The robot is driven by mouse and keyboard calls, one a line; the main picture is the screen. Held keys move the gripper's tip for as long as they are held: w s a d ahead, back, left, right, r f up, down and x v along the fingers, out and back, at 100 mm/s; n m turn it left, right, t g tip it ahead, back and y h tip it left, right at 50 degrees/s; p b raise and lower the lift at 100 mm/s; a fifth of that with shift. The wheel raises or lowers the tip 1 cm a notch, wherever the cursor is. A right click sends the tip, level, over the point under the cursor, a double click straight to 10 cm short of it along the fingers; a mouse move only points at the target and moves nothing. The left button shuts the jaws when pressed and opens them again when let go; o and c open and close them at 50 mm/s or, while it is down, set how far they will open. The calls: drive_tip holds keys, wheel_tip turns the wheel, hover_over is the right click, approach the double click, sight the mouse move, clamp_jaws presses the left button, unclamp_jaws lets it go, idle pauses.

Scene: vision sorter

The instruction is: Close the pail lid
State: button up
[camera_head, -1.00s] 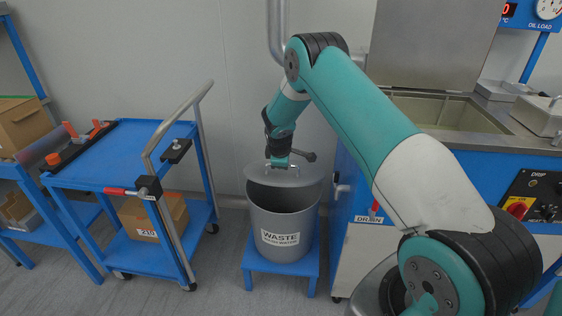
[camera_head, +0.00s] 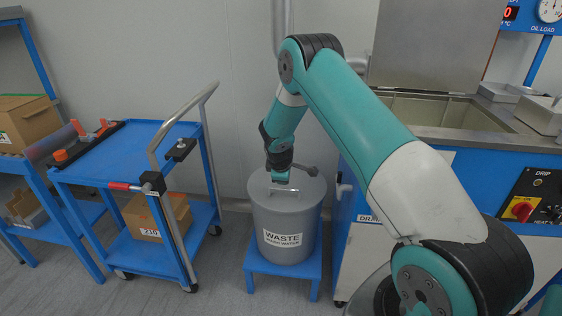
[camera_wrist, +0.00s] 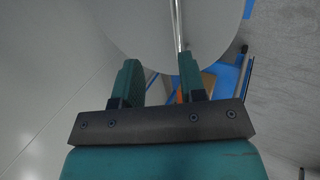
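The grey waste pail (camera_head: 285,228) stands upright with a "WASTE" label on its front. Its grey lid (camera_head: 313,190) lies flat across the top, and no dark opening shows. A thin handle (camera_head: 286,194) stands on the lid. My gripper (camera_head: 281,178) is just above the lid, behind the handle. In the wrist view my gripper (camera_wrist: 160,62) has its two fingers apart with nothing held between them. The lid (camera_wrist: 140,25) fills the top there, and the handle (camera_wrist: 178,22) runs down to near the right fingertip. Whether they touch, I cannot tell.
The pail stands on a low blue stand (camera_head: 284,262). A blue cart (camera_head: 130,150) with a box on its lower shelf is to the left. A blue machine (camera_head: 460,190) with an open tank is close on the right. Grey floor shows between cart and stand.

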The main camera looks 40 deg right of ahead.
drive_tip(key=v, duration=1.4)
drive_tip(key=shift+p, duration=0.3)
drive_tip(key=shift+s, duration=0.1)
drive_tip(key=s+a+r+m+y+p, duration=0.1)
drive_tip(key=s+a+r+y+p, duration=0.3)
drive_tip(key=a+r, duration=0.45)
drive_tip(key=s+a+r+m+y+p, duration=0.1)
drive_tip(key=s+a+r+p, duration=0.1)
drive_tip(key=s+a+r, duration=0.6)
drive_tip(key=s+a+r+g+y+p, duration=0.1)
drive_tip(key=s+a+r, duration=0.4)
drive_tip(key=s, duration=0.5)
drive_tip(key=s+a+r+g+y+p, duration=0.2)
drive_tip(key=s+a+r, duration=0.4)
drive_tip(key=s, duration=0.4)
drive_tip(key=shift+g+p, duration=0.6)
drive_tip(key=shift+p, duration=0.2)
